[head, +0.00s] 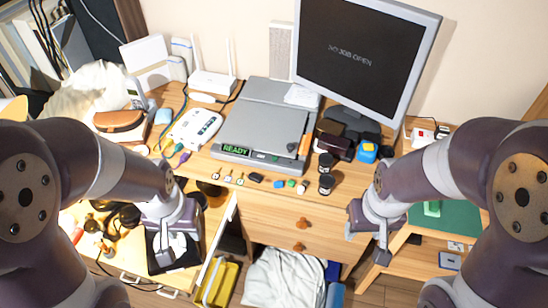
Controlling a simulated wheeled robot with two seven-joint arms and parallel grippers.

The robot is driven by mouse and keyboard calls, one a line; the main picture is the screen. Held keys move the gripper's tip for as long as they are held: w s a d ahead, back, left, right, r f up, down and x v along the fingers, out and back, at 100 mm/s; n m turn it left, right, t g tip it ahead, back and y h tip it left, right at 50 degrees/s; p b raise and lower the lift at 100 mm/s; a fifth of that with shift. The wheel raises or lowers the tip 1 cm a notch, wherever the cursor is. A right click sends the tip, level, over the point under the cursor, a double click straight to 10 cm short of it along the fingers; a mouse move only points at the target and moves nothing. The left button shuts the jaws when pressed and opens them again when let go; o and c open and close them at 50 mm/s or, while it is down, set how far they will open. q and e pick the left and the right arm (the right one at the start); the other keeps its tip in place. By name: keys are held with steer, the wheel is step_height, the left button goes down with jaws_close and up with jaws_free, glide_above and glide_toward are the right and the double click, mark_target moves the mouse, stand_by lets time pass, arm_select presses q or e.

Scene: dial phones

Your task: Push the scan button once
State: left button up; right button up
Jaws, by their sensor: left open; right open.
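A grey flatbed scanner (262,118) lies on the wooden desk, its lid closed. Its front edge carries a lit green display (236,150) reading READY. Small button-like marks (268,157) sit on the front panel right of the display; I cannot tell which is the scan button. The monitor (365,55) behind it reads NO JOB OPEN. My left gripper (171,247) is open and empty over the open drawer area at lower left, apart from the scanner. My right gripper (366,241) is open in front of the desk, right of the drawers, also apart from the scanner.
Several small items and dark jars (326,172) stand along the desk's front edge before the scanner. A white device (196,128) with cables lies left of it, and a white router (212,80) behind. An orange-handled tool (304,135) lies at the scanner's right side.

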arm_select(q)
steer(key=shift+w+d, duration=0.15)
steer(key=shift+d, duration=0.05)
jaws_close()
stand_by(1.3)
